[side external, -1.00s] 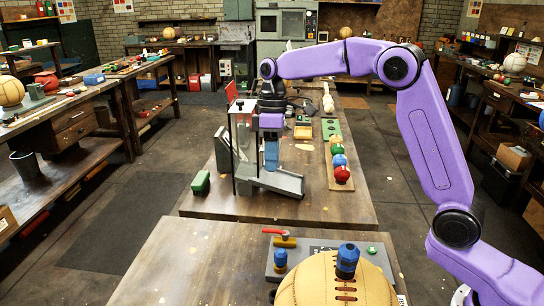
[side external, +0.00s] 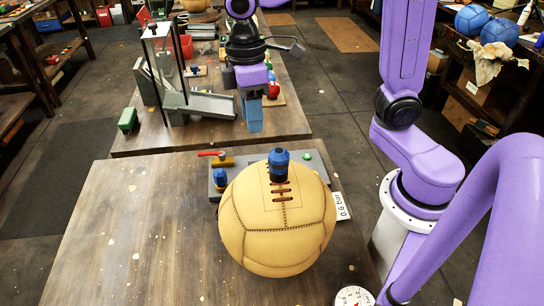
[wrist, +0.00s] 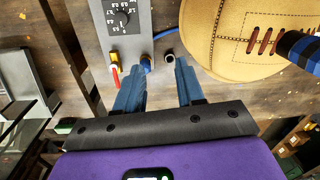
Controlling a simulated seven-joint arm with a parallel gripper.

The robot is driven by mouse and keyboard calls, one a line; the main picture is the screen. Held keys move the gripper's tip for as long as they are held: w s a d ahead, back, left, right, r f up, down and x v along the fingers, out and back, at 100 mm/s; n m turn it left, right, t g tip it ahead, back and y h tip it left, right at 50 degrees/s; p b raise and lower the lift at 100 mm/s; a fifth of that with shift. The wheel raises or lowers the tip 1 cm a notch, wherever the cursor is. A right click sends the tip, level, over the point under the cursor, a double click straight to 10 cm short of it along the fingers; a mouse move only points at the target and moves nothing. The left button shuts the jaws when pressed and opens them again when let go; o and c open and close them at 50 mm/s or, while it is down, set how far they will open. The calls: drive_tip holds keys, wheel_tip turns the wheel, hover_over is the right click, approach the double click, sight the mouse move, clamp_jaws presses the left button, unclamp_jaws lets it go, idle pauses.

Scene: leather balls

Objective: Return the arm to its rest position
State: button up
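My gripper (side external: 254,128) hangs, pointing down, above the near edge of the back table, to the right of the grey ramp. In the wrist view its two blue fingers (wrist: 158,78) are apart, with nothing held between them. My purple arm stretches from its base at the right. The tan leather ball (side external: 277,225) rests on the near table, below and nearer than my gripper. A blue cylinder (side external: 279,163) stands on top of the ball by its lacing.
A grey panel (side external: 235,180) with a red-handled valve (side external: 213,154) and a blue fitting (side external: 220,178) lies behind the ball. The grey ramp stand (side external: 192,103) is on the back table. A round gauge (side external: 354,296) is at the near edge. The near table's left side is clear.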

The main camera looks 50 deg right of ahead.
drive_tip(key=s+d+f, duration=0.2)
drive_tip(key=s+d, duration=0.1)
drive_tip(key=s, duration=0.5)
drive_tip(key=s+d+f+n+t, duration=0.1)
drive_tip(key=s+d, duration=0.3)
drive_tip(key=s, duration=0.4)
drive_tip(key=shift+s+f+n, duration=0.15)
drive_tip(key=shift+f+n, duration=0.15)
drive_tip(key=shift+f, duration=0.3)
drive_tip(key=o, duration=0.4)
drive_tip(key=shift+s+d+f, duration=0.1)
drive_tip(key=shift+s+d, duration=0.15)
drive_tip(key=o, duration=0.5)
drive_tip(key=shift+w, duration=0.1)
drive_tip(key=shift+c, duration=0.2)
drive_tip(key=o, duration=0.3)
drive_tip(key=w+a+r+m, duration=0.2)
drive_tip(key=w+r+m, duration=0.2)
drive_tip(key=w+m, duration=0.5)
drive_tip(key=shift+w+a+r+m, duration=0.15)
drive_tip(key=shift+w+r+m, duration=0.15)
drive_tip(key=shift+m, duration=0.3)
drive_tip(key=w+d+r+m, duration=0.2)
drive_tip(key=w+r+m, duration=0.3)
drive_tip(key=w+m, duration=0.55)
wheel_tip(320, 180, down, 10)
drive_tip(key=shift+s+f+m, duration=0.2)
drive_tip(key=shift+s+m, duration=0.05)
drive_tip(key=shift+m, duration=0.1)
drive_tip(key=shift+a+r, duration=0.1)
